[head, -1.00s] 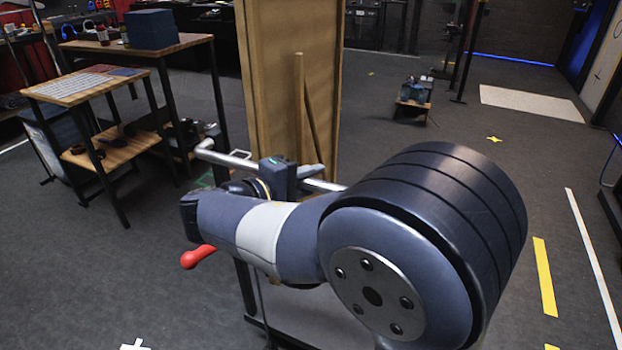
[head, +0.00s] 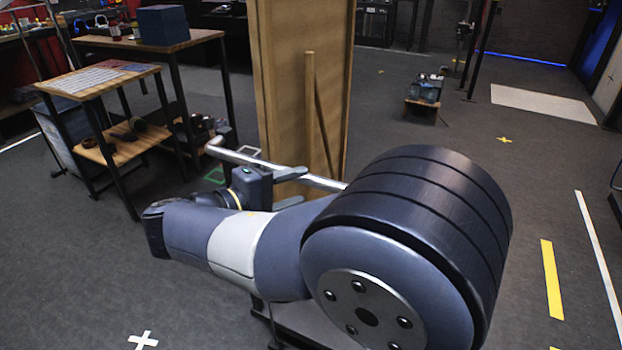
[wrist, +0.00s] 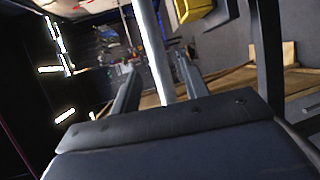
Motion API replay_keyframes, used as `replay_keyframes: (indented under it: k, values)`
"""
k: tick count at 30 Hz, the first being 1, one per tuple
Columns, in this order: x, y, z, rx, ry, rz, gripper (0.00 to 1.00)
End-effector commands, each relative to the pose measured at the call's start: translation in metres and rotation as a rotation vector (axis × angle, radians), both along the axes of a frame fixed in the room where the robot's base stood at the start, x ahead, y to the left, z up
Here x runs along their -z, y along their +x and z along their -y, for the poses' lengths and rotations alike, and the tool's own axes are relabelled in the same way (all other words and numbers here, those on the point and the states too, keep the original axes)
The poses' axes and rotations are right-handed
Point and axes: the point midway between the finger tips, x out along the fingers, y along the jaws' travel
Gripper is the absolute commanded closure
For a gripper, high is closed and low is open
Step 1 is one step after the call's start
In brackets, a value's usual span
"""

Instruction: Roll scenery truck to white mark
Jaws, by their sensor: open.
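The scenery truck has a tall wooden flat (head: 285,90) with a brace behind it and a silver push bar (head: 240,158) on my side. Its low base shows only partly under my arm. My gripper (head: 297,186) is at the push bar, and its fingers are open. In the wrist view the bar (wrist: 148,40) runs between the two spread fingers of my gripper (wrist: 158,66), with a gap visible on each side. A white cross mark (head: 143,340) lies on the floor at the lower left, apart from the truck.
A small cart (head: 424,92) stands at the back right. Yellow tape (head: 551,278) and a white line (head: 598,262) mark the floor at right. Floor around the white cross is clear.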

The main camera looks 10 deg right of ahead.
Motion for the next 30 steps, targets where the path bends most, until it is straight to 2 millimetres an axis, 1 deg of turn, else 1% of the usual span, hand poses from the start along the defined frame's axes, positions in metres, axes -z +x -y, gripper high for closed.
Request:
replay_keyframes:
  k: [1,6,12,23,26,30]
  values:
    - [-0.003,-0.005,-0.010,-0.005,0.000,0.000,0.57]
    - [-0.007,-0.017,-0.029,-0.003,0.001,-0.001,0.57]
    - [-0.008,-0.022,-0.037,0.000,-0.001,-0.001,0.57]
    - [-0.007,-0.021,-0.034,0.001,0.000,0.000,0.57]
    - [-0.005,-0.017,-0.027,0.003,0.001,0.000,0.57]
    - [-0.001,-0.006,-0.008,0.005,0.000,0.000,0.57]
